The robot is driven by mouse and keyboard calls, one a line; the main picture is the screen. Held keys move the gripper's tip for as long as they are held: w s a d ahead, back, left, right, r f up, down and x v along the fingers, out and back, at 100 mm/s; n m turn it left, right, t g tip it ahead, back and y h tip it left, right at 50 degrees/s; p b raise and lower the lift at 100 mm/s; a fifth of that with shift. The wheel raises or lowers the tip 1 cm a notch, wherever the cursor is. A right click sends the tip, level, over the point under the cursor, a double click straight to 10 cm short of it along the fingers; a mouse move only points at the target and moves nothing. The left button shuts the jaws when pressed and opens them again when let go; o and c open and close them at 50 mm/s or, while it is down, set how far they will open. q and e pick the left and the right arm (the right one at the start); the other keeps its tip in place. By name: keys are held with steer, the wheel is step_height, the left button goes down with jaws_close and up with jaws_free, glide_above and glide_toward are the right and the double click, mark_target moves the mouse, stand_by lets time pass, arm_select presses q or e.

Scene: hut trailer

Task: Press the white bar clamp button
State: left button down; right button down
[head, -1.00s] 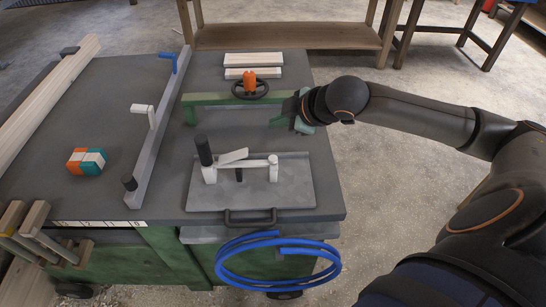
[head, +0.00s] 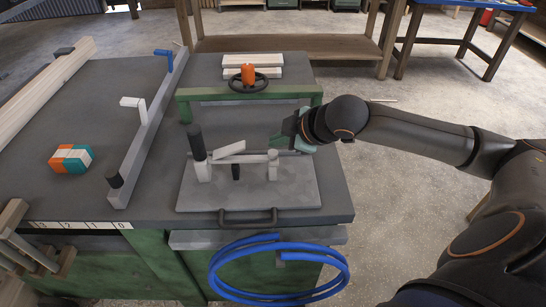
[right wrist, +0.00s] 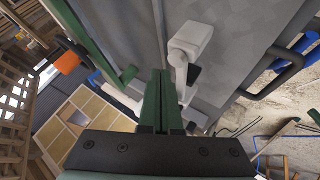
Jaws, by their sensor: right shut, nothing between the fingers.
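The clamp with white parts stands on a grey plate (head: 300,192) at the bench's front. It has a slanted white bar (head: 230,148), white end posts and a tall black handle (head: 196,142). I cannot tell which white part is the button. My right gripper (head: 277,142) has green fingers, shut and empty. It is just behind and above the clamp's right post (head: 273,165); contact is not clear. In the right wrist view, the shut fingers (right wrist: 160,90) point toward a white clamp part (right wrist: 190,40), partly hiding what lies behind them. My left gripper is out of view.
A green frame (head: 190,97) with a black handwheel (head: 248,84) stands behind the clamp. A grey rail (head: 150,130) with a white L-shaped stop (head: 135,105) runs to its left. An orange, white and teal block (head: 71,158) lies farther left. A blue hose (head: 280,297) hangs in front.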

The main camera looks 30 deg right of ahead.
stand_by(1.6)
steer(key=shift+f, duration=0.25)
steer(key=shift+f, duration=0.25)
stand_by(0.3)
steer(key=shift+f, duration=0.5)
stand_by(0.6)
steer(key=shift+r, duration=0.1)
steer(key=shift+r+p, duration=0.8)
steer(key=shift+p, duration=0.5)
